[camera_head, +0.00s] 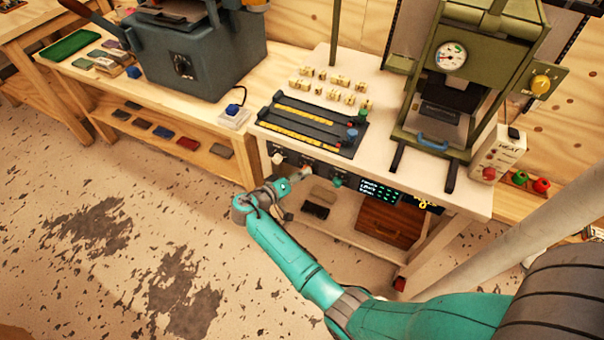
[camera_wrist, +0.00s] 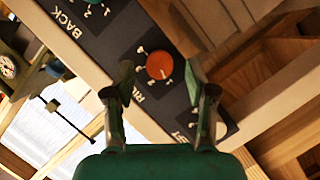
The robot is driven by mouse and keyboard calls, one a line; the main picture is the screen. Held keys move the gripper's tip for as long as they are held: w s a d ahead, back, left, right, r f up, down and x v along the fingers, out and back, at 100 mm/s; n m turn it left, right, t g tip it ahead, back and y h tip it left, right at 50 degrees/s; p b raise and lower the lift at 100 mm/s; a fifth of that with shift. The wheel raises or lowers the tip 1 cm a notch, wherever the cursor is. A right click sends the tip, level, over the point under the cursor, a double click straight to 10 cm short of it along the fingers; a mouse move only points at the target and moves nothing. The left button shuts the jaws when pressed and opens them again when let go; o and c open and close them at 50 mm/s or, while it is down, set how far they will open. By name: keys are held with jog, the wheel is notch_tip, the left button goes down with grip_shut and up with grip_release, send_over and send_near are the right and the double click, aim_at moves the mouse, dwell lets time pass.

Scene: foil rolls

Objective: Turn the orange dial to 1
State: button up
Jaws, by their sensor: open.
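The orange dial (camera_wrist: 160,66) sits on a dark panel strip in the wrist view, with small white marks around it. Its pointer setting is too small to read surely. My gripper (camera_wrist: 159,76) is open, with one fingertip on each side of the dial in the picture. I cannot tell whether the fingers touch it or are still short of it. In the head view my gripper (camera_head: 304,174) is at the front panel (camera_head: 318,168) of the white bench, and the orange dial is not clearly visible there.
A green dial (camera_wrist: 92,3) beside the label BACK is on the same strip. In the head view a white knob (camera_head: 277,158) and a green knob (camera_head: 338,182) flank my gripper. A small lit display (camera_head: 378,191) is to the right. The green press (camera_head: 470,75) stands on the bench.

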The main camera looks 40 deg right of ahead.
jog(key=v, duration=1)
jog(key=shift+a, duration=0.3)
jog(key=s+d+f+n+t+y, duration=0.1)
jog(key=s+f+n+t+y, duration=0.2)
jog(key=s+f, duration=0.4)
jog(key=s+a+f+n+t+y, duration=0.2)
jog(key=s+a+f+n+y, duration=0.15)
jog(key=s, duration=0.55)
jog(key=s+a+f+n+t+y, duration=0.2)
jog(key=s+a+f+y, duration=0.15)
jog(key=s, duration=0.45)
jog(key=s+a+r+t+y, duration=0.3)
jog(key=s+a+r+y, duration=0.15)
jog(key=s+r, duration=0.55)
jog(key=s+r+t, duration=0.2)
jog(key=s+r, duration=0.1)
jog(key=r, duration=0.6)
jog(key=s+a+r+m+t, duration=0.1)
jog(key=s+r+t, duration=0.1)
jog(key=r, duration=0.7)
jog(key=shift+s+a+y, duration=0.2)
jog(key=shift+s+y, duration=0.15)
jog(key=shift+s, duration=0.15)
